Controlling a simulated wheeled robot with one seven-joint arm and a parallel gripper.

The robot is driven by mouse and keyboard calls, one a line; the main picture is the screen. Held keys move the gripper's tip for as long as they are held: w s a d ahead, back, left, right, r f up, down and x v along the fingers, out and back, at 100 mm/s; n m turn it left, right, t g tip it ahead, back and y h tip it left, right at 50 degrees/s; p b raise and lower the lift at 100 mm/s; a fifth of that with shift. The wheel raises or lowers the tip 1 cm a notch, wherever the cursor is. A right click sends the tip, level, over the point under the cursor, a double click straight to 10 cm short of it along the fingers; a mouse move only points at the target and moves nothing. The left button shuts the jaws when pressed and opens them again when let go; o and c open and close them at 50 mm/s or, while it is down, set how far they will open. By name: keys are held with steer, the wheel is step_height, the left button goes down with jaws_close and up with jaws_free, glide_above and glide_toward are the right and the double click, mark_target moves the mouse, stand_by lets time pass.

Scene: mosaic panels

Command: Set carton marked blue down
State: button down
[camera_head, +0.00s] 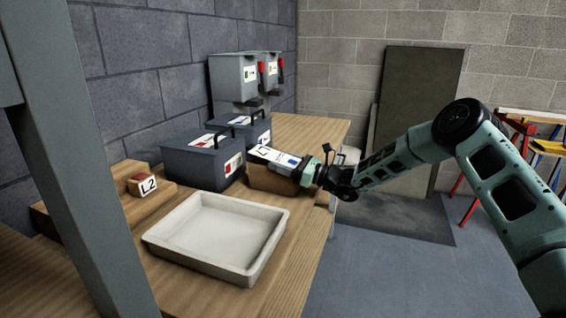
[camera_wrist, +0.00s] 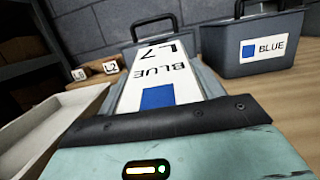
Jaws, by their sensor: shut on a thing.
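The carton marked blue (camera_head: 276,155) has a white top label with a blue square and "L7". It is in my gripper (camera_head: 303,172), which is shut on its near right end. In the wrist view the carton (camera_wrist: 158,72) stretches away from my gripper, and its label reads "BLUE" and "L7" upside down. A brown block-like face (camera_head: 268,181) shows just below the label in the head view. I cannot tell if it is the carton's side or a separate support. My fingertips are mostly hidden.
A pale empty tray (camera_head: 284,216) stands at the bench's front. Dark handled boxes (camera_head: 180,166) stand behind; one (camera_wrist: 225,62) is labelled "BLUE" in the wrist view. An "L2" block (camera_head: 148,185) sits at left. Grey dispensers (camera_head: 228,78) stand at the wall. Bare bench shows at far right.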

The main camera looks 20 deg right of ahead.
steer(key=shift+f, duration=0.15)
steer(key=shift+c, duration=1.3)
jaws_free()
steer(key=shift+r, duration=0.2)
steer(key=b+v, duration=0.1)
steer(key=v, duration=1.1)
steer(key=shift+s+f, duration=0.1)
